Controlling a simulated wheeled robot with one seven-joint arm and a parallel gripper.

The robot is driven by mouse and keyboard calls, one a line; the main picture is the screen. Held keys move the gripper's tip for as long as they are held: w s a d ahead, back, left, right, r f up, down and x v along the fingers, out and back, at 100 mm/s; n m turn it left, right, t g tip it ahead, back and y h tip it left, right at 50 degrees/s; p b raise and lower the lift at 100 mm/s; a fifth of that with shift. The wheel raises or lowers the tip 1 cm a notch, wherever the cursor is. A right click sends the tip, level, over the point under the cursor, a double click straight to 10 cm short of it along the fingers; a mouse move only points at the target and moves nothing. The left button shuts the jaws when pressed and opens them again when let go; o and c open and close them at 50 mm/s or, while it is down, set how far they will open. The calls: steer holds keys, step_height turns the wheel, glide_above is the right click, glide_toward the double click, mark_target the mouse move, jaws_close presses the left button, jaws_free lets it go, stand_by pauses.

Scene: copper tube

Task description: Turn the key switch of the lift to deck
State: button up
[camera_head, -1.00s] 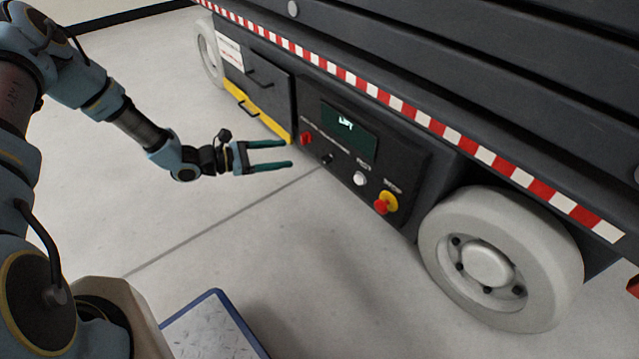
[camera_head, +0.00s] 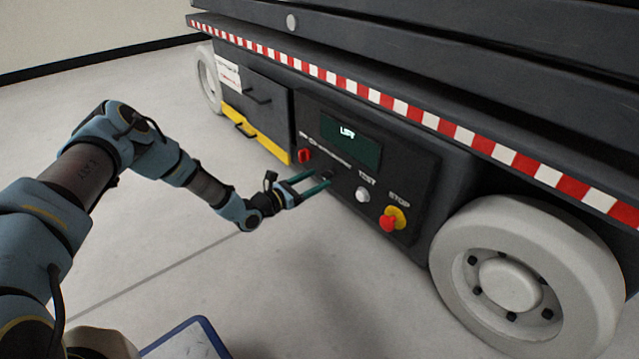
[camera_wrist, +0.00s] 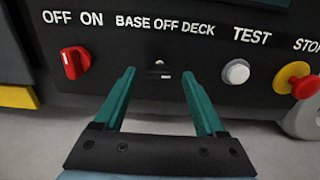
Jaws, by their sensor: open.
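The lift's control panel (camera_head: 365,190) is a dark plate on the side of the machine. The key switch (camera_wrist: 159,74) is a small dark part with a pale mark, under the label "BASE OFF DECK" in the wrist view. No standing key can be made out there, and its setting is too small to read. My gripper (camera_wrist: 157,82) is open, with its two green fingers pointing at the panel, one on each side of the key switch. In the head view my gripper (camera_head: 317,180) is close to the panel and hides the switch; I cannot tell if it touches.
Left of the key switch is a red OFF/ON knob (camera_wrist: 75,62). To the right are a white TEST button (camera_wrist: 236,72) and a red STOP button on yellow (camera_wrist: 300,83). A display (camera_head: 351,140) sits above, and a wheel (camera_head: 515,275) stands right.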

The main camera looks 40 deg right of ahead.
steer(key=shift+d, duration=1)
jaws_close()
